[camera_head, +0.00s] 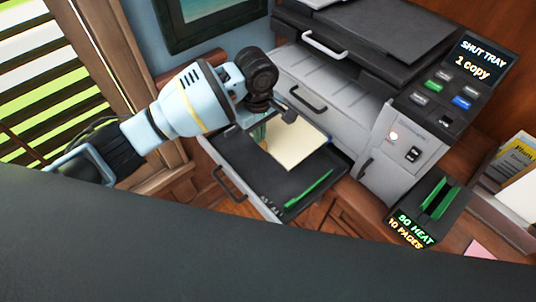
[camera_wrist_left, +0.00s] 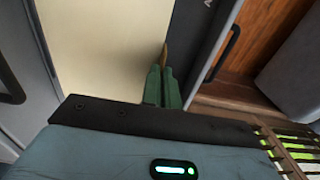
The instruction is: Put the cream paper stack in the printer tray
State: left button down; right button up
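The cream paper stack (camera_head: 297,145) lies in the pulled-out dark printer tray (camera_head: 255,160), toward its back, in the head view. The stack also fills much of the upper left of the left wrist view (camera_wrist_left: 105,45). My left gripper (camera_head: 264,132) is over the tray at the stack's left edge in the head view. Whether the fingertips touch the stack is unclear. My right gripper is not in view.
A green guide (camera_head: 308,190) lies in the tray's right part. The printer's panel (camera_head: 470,68) reads "SHUT TRAY 1 COPY". A closed grey drawer (camera_head: 325,90) is above the tray. A small dark box with a green slot (camera_head: 436,200) stands at the right.

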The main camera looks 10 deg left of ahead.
pick_arm(q)
notch_tip(320, 180, down, 3)
jog(key=shift+f, duration=0.45)
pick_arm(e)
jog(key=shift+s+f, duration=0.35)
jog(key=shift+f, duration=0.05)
pick_arm(q)
notch_tip(320, 180, down, 5)
jog(key=shift+r+b, duration=0.2)
jog(key=shift+b, duration=0.45)
jog(key=shift+f, duration=0.3)
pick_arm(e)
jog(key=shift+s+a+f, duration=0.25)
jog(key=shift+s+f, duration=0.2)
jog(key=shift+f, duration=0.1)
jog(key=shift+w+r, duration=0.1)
pick_arm(q)
jog(key=c, duration=1.7)
grip_release()
jog(key=shift+f, duration=0.1)
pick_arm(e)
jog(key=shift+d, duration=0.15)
